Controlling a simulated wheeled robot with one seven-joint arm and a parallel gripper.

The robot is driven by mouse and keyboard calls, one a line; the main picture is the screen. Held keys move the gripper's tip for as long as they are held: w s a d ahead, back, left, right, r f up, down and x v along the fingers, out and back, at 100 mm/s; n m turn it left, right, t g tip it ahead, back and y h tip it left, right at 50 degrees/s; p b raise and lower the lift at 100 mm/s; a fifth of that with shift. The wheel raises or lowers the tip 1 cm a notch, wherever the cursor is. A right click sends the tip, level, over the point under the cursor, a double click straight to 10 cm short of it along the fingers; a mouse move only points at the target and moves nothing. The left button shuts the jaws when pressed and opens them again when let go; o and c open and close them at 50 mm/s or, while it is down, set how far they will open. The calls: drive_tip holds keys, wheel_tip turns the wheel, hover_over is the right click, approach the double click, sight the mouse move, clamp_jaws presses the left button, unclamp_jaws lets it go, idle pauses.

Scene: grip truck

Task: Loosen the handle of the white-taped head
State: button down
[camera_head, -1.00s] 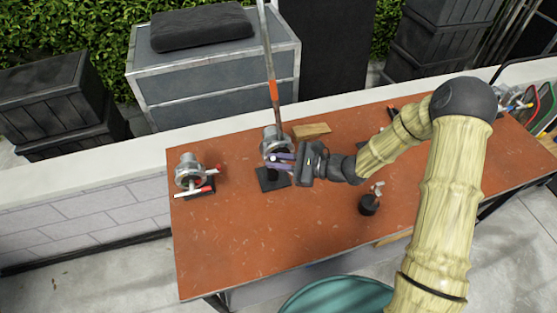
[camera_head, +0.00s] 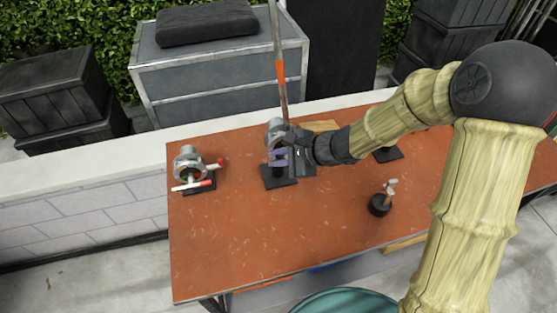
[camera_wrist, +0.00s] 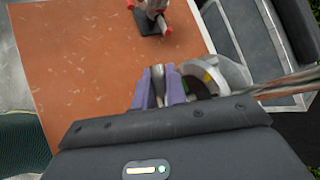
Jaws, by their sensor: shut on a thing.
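My gripper (camera_head: 284,155) is at the middle metal head (camera_head: 276,128), which stands on a black base plate (camera_head: 279,182) with an upright pole (camera_head: 280,85) marked with orange tape. In the wrist view, the purple fingers are shut on a metal handle (camera_wrist: 173,78) beside the round grey head (camera_wrist: 232,75). My gripper hides much of this head in the head view, and I cannot make out white tape on it. Another metal head (camera_head: 187,163) with red-tipped handles stands at the table's left, apart from my gripper.
The orange-brown table (camera_head: 235,235) has free room at the front. A small black-based metal piece (camera_head: 380,205) stands at right of centre. A wooden block (camera_head: 322,126) lies behind my gripper. A grey case (camera_head: 220,70) stands beyond the white wall.

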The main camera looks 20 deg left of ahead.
idle(0.3)
drive_tip(key=c, duration=1.7)
unclamp_jaws()
drive_tip(key=v, duration=1.7)
drive_tip(key=shift+s+d+r, duration=0.1)
drive_tip(key=shift+s+r, duration=0.05)
drive_tip(key=s+d+f+n+h, duration=0.2)
drive_tip(key=d+f+n+h, duration=0.1)
drive_tip(key=d, duration=0.3)
drive_tip(key=s+d+f+n+t+h, duration=0.1)
drive_tip(key=s+d+f+n+h, duration=0.1)
drive_tip(key=d+n+h, duration=0.2)
drive_tip(key=s+d+f+n+h, duration=0.3)
drive_tip(key=d+n, duration=0.1)
drive_tip(key=d, duration=0.4)
drive_tip(key=shift+d+f, duration=0.1)
drive_tip(key=shift+f, duration=0.2)
